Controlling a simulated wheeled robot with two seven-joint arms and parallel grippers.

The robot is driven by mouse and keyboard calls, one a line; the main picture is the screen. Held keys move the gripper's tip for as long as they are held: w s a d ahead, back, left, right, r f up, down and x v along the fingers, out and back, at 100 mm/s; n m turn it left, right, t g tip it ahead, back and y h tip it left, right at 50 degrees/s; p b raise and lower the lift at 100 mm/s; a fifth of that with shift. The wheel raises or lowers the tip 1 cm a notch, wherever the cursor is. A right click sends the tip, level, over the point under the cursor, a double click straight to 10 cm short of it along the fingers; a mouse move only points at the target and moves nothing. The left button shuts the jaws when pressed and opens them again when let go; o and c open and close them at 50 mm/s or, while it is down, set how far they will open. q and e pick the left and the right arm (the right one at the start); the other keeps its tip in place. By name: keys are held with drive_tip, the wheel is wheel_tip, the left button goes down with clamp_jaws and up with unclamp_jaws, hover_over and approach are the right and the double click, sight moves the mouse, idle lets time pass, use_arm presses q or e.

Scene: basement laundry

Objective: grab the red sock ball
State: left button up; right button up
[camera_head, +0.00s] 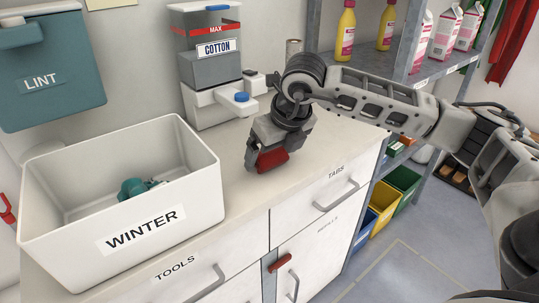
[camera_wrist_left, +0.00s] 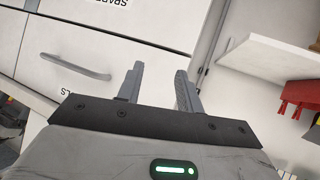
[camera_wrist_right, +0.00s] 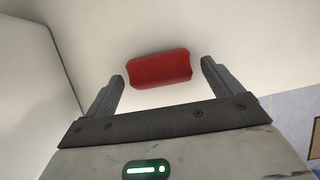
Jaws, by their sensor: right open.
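The red sock ball (camera_head: 272,159) lies on the white counter to the right of the WINTER bin. My right gripper (camera_head: 266,157) reaches down over it from the right, its jaws open. In the right wrist view the red sock ball (camera_wrist_right: 159,69) shows between and slightly beyond the open fingertips (camera_wrist_right: 161,72), with a gap on both sides. My left gripper (camera_wrist_left: 159,70) is open and empty before a white drawer front. It is not in the head view.
The white WINTER bin (camera_head: 121,255) stands at the left with a teal item (camera_head: 137,187) inside. The COTTON dispenser (camera_head: 213,70) stands behind the sock ball. A metal shelf (camera_head: 445,68) with bottles and cartons is at the right. Drawers lie below the counter.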

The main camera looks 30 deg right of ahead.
drive_tip(key=shift+w+f, duration=0.25)
drive_tip(key=shift+f, duration=0.35)
drive_tip(key=c, duration=1.1)
drive_tip(key=shift+r, duration=0.15)
